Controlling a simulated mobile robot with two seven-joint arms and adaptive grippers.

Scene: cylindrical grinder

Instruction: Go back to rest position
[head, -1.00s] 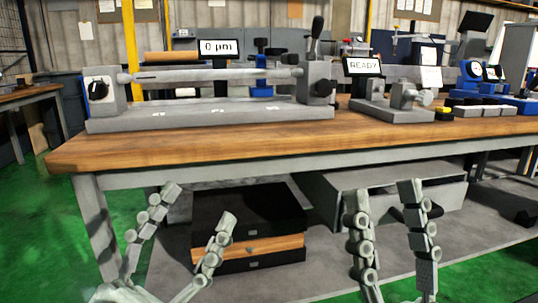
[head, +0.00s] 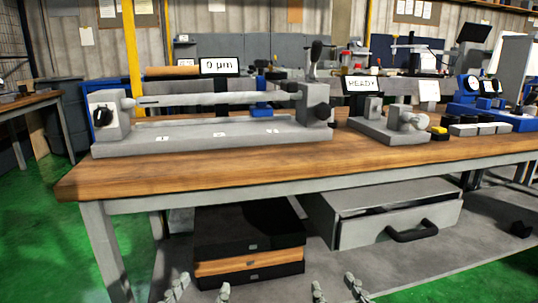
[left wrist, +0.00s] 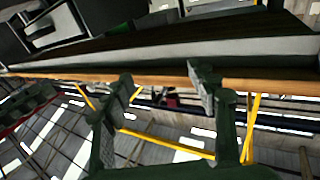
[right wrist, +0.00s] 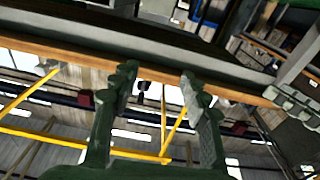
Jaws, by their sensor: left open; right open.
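My left gripper (head: 200,291) shows only its fingertips at the bottom edge of the head view, in front of the workbench. In the left wrist view its two fingers (left wrist: 163,88) stand wide apart with nothing between them. My right gripper (head: 337,289) also shows only its fingertips at the bottom edge of the head view, to the right of the left one. In the right wrist view its fingers (right wrist: 158,85) are spread and empty. Both grippers are apart from the bench and touch nothing that I can see.
The wooden workbench (head: 290,166) carries a long grey fixture (head: 215,135) with a "0 µm" display (head: 219,66) and a smaller device (head: 390,125) reading "READY". Below are dark boxes (head: 249,230) and a grey drawer unit (head: 385,212). Green floor (head: 45,220) is clear at left.

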